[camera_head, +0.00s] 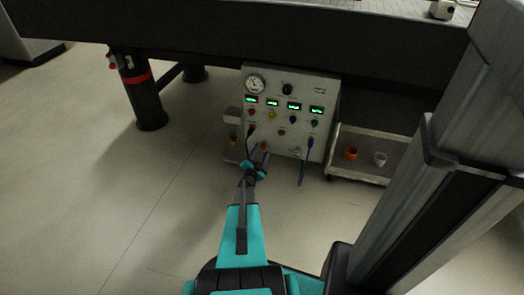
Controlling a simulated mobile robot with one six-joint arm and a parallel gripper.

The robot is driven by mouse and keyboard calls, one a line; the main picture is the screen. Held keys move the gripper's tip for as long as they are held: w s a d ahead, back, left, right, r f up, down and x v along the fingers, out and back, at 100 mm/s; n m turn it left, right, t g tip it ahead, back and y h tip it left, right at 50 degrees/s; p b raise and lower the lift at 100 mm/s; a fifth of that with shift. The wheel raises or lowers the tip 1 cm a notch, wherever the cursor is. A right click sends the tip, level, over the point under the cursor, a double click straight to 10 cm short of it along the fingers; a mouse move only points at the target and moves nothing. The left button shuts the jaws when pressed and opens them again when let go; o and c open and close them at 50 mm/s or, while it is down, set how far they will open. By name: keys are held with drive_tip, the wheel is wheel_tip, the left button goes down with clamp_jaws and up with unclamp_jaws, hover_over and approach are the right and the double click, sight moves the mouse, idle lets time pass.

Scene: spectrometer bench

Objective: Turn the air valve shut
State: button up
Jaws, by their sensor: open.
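A light grey control panel (322,82) stands under the bench. It has a round gauge (255,84) at its upper left, a black knob (287,89), green displays and several coloured knobs. Which fitting is the air valve I cannot tell at this size. My gripper (257,157) is open at the panel's lower left, close in front of it. A small orange-brown part (264,146) shows beside the fingertips; whether they touch it is unclear. My gripper and wrist hide part of the panel's lower left corner.
A black cable (248,140) and a blue cable (305,162) hang from the panel. A low shelf at the right holds an orange cup (351,153) and a white cup (380,159). A dark bench leg (144,95) stands at the left. The floor at left is clear.

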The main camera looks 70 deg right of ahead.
drive_tip(key=a+p, duration=0.2)
drive_tip(key=a, duration=0.9)
drive_tip(key=shift+s+a, duration=0.3)
drive_tip(key=shift+s, duration=0.05)
